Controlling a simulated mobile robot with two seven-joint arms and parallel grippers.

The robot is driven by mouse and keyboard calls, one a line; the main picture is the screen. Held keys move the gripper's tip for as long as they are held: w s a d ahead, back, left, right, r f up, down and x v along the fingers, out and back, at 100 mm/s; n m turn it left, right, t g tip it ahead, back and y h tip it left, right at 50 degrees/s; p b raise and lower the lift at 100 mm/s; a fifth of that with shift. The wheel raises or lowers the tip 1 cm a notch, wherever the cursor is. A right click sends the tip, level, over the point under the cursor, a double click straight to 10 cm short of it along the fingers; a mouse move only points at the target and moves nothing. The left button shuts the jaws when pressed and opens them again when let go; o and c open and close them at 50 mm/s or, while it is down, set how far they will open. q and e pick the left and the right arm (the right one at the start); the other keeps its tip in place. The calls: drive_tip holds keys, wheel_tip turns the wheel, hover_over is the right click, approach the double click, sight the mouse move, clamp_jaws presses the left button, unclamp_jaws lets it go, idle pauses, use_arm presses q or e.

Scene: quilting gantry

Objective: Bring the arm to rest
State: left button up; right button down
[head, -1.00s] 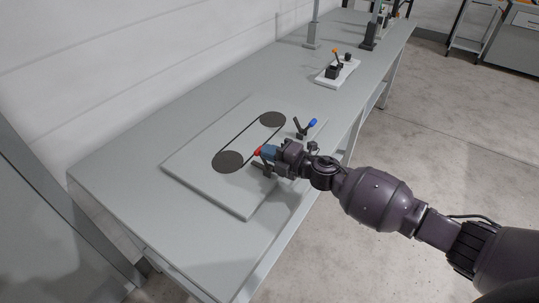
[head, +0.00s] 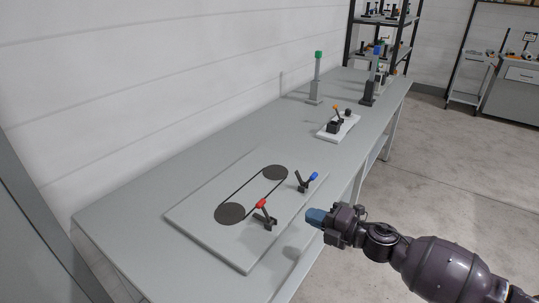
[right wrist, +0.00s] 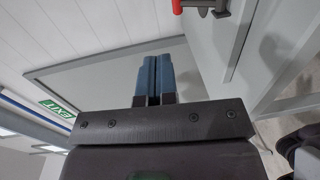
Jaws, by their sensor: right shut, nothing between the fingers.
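My right arm comes in from the lower right of the head view. My right gripper (head: 316,217) is at the front edge of the workbench, to the right of the red-tipped lever (head: 263,206) and apart from it. Its blue fingertips are together, with nothing between them; they also show closed in the right wrist view (right wrist: 154,75). The red-tipped lever stands on the flat grey board, and its red end shows at the top of the right wrist view (right wrist: 177,6). My left gripper is not in view.
The grey board (head: 200,225) on the workbench (head: 130,215) carries two dark discs joined by a belt loop and a blue-tipped lever (head: 308,180). Farther back are a white block with an orange-tipped lever (head: 335,109) and posts with green (head: 318,70) and blue tops. Open floor (head: 440,170) lies right.

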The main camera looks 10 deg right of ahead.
drive_tip(key=s+d+f+m+h, duration=0.3)
drive_tip(key=s+f+m+h, duration=0.3)
drive_tip(key=s+m, duration=0.5)
drive_tip(key=s+d+f+m+h, duration=0.4)
drive_tip(key=s+f+m+h, duration=0.2)
drive_tip(key=s+f+m, duration=0.5)
drive_tip(key=s+m, duration=0.1)
drive_tip(key=m, duration=0.3)
drive_tip(key=shift+s+f, duration=0.15)
drive_tip(key=shift+s, duration=0.05)
